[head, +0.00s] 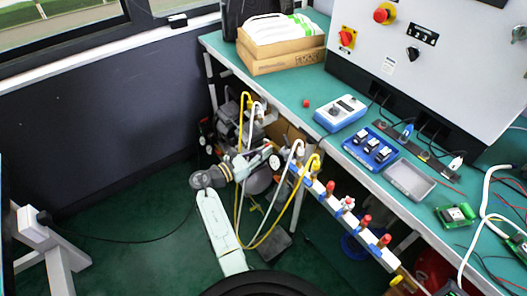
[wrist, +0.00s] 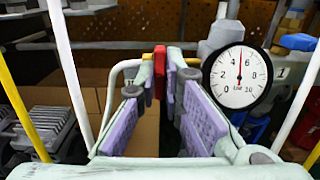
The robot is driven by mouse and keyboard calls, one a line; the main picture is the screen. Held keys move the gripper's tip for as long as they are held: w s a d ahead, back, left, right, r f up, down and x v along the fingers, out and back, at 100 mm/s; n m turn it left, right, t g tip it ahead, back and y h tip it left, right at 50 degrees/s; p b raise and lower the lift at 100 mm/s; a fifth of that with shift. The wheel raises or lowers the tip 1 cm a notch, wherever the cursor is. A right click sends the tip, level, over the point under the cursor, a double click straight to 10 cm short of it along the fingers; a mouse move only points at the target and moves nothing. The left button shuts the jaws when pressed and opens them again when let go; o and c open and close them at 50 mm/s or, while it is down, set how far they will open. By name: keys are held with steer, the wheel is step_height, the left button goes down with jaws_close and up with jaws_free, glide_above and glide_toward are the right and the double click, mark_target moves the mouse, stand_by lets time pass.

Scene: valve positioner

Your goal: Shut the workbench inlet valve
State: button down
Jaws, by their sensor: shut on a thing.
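My gripper (wrist: 158,105) fills the lower middle of the wrist view, its two purple-padded fingers reaching forward. The fingertips are close together on a narrow red handle (wrist: 160,74), which seems to be the inlet valve's lever. A small yellow piece shows just left of it. The valve body behind the handle is mostly hidden by the fingers. In the head view my gripper (head: 262,160) is low beside the workbench's front edge, among yellow and white hoses. The handle cannot be made out clearly there.
A round gauge (wrist: 239,77) stands right of the fingers, its needle pointing nearly straight up. A white rail (head: 345,208) with several red-topped and blue fittings runs along the bench edge. The green workbench (head: 290,88) carries a cardboard box (head: 283,60) and a blue device (head: 341,113).

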steer(key=c, duration=1.7)
jaws_free()
steer(key=shift+a, duration=0.1)
steer(key=v, duration=1.2)
